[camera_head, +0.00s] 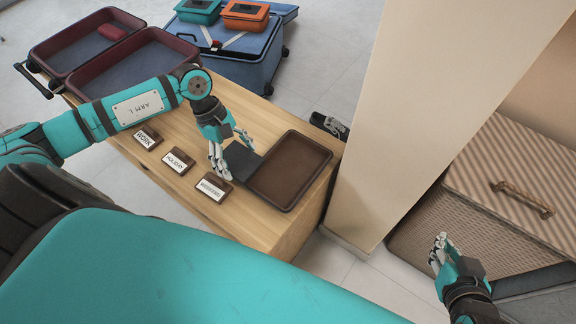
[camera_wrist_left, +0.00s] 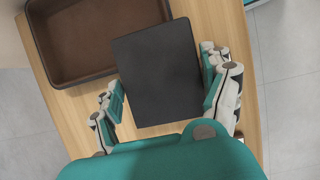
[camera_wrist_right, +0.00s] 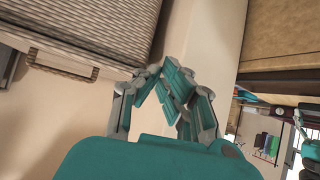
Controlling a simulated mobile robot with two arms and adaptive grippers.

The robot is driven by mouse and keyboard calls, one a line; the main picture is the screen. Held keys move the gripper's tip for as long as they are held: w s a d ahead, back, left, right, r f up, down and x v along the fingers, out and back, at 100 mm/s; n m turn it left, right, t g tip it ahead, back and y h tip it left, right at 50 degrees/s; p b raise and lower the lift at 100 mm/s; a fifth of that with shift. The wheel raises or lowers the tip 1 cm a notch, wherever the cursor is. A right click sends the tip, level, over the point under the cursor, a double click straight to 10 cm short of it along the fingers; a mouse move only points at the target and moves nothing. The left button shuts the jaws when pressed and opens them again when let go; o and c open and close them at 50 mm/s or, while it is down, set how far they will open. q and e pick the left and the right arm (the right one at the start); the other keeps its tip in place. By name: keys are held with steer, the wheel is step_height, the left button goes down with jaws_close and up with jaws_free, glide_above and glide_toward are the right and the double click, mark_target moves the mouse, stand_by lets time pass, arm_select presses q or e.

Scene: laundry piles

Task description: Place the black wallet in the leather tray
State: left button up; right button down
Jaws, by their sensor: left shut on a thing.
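The black wallet (camera_head: 241,159) is a flat dark rectangle at the left edge of the leather tray. My left gripper (camera_head: 231,158) is shut on it, with fingers on either side. In the left wrist view the wallet (camera_wrist_left: 160,75) lies between the fingers of my left gripper (camera_wrist_left: 165,95), and its far corner overlaps the tray's rim. I cannot tell its exact height above the table. The brown leather tray (camera_head: 327,154) is empty; it also shows in the left wrist view (camera_wrist_left: 36,50). My right gripper (camera_head: 440,249) is away from the table, beside the wicker hamper, and empty.
Signs reading WORK (camera_head: 147,136), HOLIDAY (camera_head: 178,161) and a third label (camera_head: 213,187) line the wooden table's (camera_head: 259,229) near side. An open maroon suitcase (camera_head: 66,34) and blue suitcase (camera_head: 249,68) stand behind. A beige pillar (camera_head: 395,130) and hamper (camera_head: 500,165) stand at right.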

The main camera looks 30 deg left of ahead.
arm_select(q)
steer(key=b, duration=0.1)
glide_above(292, 174)
steer(key=a, duration=0.1)
steer(key=shift+w+a+f, duration=0.15)
steer(key=shift+a+f, duration=0.05)
steer(key=shift+f, duration=0.4)
step_height(292, 174, down, 3)
steer(key=shift+f+b, duration=0.15)
steer(key=shift+b, duration=0.45)
steer(key=shift+f, duration=0.1)
arm_select(e)
steer(key=w+a+r+t+y, duration=0.1)
steer(key=w+a+r+t, duration=0.1)
steer(key=w+r+t, duration=0.3)
step_height(292, 174, up, 4)
steer(key=shift+a+f+t+y, duration=0.1)
steer(key=shift+a+t+y, duration=0.3)
steer(key=shift+t, duration=0.3)
arm_select(q)
steer(key=o, duration=1.1)
arm_select(e)
steer(key=shift+r, duration=0.25)
